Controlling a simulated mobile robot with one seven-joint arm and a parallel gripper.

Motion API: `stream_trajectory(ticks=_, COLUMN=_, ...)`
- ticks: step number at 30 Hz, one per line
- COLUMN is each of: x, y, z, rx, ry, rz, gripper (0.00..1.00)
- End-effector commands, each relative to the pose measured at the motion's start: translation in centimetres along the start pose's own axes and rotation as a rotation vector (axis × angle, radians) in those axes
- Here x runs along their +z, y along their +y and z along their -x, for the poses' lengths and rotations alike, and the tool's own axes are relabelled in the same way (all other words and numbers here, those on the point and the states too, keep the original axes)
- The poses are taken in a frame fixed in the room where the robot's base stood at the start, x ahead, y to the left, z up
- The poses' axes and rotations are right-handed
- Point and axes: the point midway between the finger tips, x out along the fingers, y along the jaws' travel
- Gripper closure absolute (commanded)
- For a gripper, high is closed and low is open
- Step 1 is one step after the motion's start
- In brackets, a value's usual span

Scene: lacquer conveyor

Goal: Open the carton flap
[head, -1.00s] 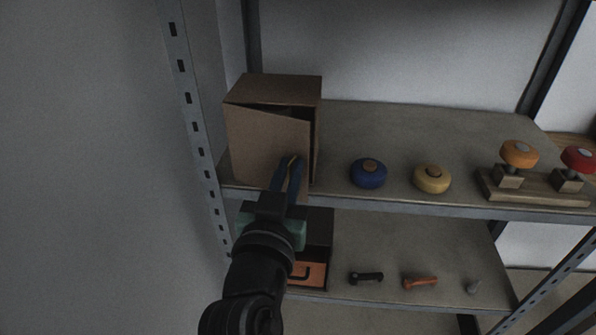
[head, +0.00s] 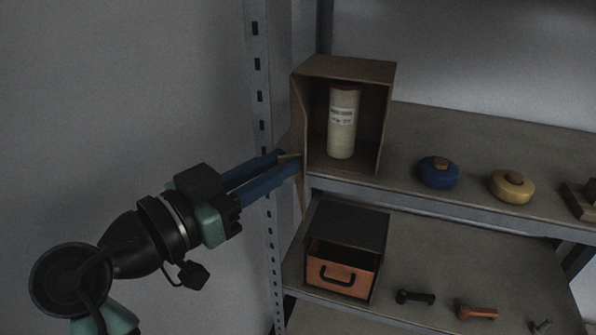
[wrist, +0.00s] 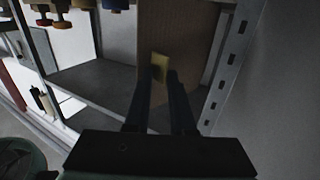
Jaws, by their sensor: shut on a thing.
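The cardboard carton (head: 345,69) stands on the upper shelf with its front open. Inside it stands a pale cylinder with a label (head: 342,122). The carton flap (head: 299,125) is swung out to the left side and seen nearly edge-on in the head view. My gripper (head: 290,162) is shut on the flap's yellow tab at the left of the carton. In the wrist view the flap (wrist: 178,35) is a broad brown panel, with the yellow tab (wrist: 161,66) between my fingertips.
A blue round object (head: 438,173) and a yellow one (head: 512,187) sit right of the carton. Below are a dark box with an orange drawer (head: 341,272) and several small handles. A perforated shelf post (head: 258,110) stands close behind my gripper.

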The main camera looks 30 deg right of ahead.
Motion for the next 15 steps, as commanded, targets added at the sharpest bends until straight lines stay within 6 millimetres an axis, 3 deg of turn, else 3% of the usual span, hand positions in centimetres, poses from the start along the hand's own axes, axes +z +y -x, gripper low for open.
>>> stream_trajectory(ticks=1, x=-0.45, y=-1.64, z=0.38, rx=-0.049, ry=0.016, rz=0.001, gripper=1.0)
stream_trajectory(ticks=15, x=-0.52, y=-2.25, z=0.5, rx=-0.036, ry=0.013, rz=0.002, gripper=1.0)
